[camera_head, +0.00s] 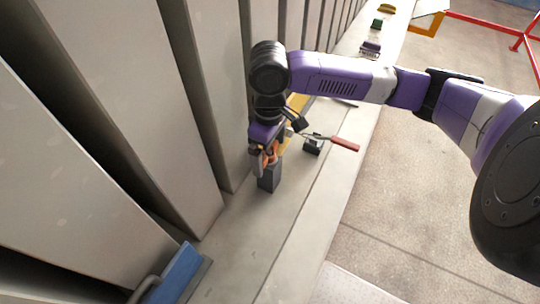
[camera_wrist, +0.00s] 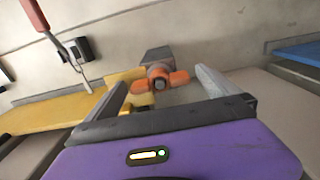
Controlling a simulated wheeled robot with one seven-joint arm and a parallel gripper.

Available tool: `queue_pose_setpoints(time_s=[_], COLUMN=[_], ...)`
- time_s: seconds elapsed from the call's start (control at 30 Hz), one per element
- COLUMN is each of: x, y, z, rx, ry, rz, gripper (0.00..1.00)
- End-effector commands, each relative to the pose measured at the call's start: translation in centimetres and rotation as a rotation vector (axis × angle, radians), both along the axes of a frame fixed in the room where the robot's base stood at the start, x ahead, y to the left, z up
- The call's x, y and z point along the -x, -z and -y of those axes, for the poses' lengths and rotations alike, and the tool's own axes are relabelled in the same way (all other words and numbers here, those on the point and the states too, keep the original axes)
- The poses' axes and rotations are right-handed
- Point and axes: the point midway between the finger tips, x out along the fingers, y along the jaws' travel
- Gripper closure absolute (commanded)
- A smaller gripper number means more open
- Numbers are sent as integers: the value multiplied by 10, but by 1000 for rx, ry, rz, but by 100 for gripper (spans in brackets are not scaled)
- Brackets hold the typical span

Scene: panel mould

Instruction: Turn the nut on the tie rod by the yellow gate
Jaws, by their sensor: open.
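The nut (camera_wrist: 158,79) is an orange winged piece on the dark end of the tie rod, in front of a grey block (camera_wrist: 156,56). In the head view the nut (camera_head: 272,152) is partly hidden by my gripper (camera_head: 264,155), above the grey block (camera_head: 269,179). In the wrist view my gripper (camera_wrist: 160,80) is open, one finger on each side of the nut. I see gaps between fingers and wings; contact cannot be told. The yellow gate (camera_wrist: 55,112) stands left of the nut in the wrist view; in the head view it is mostly behind my arm.
A red-handled tool (camera_head: 343,143) lies by a small black block (camera_head: 312,146) on the concrete ledge, close to my wrist. A blue gate (camera_head: 176,274) stands nearer at the lower left. Tall grey panels (camera_head: 100,100) line the left. The floor to the right is open.

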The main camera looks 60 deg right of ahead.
Motion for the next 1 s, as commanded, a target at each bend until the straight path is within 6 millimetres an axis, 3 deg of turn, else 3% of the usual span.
queue_pose_setpoints(time_s=[0.07,0.3,0.4,0.8,1.0], x=[0,0,0,0,0], y=[0,0,0,0,-1], z=[0,0,0,0,0], rx=[0,0,0,1,0], ry=[0,0,0,-292,-302], rz=[0,0,0,0,0], gripper=[2,49,65,65,65])
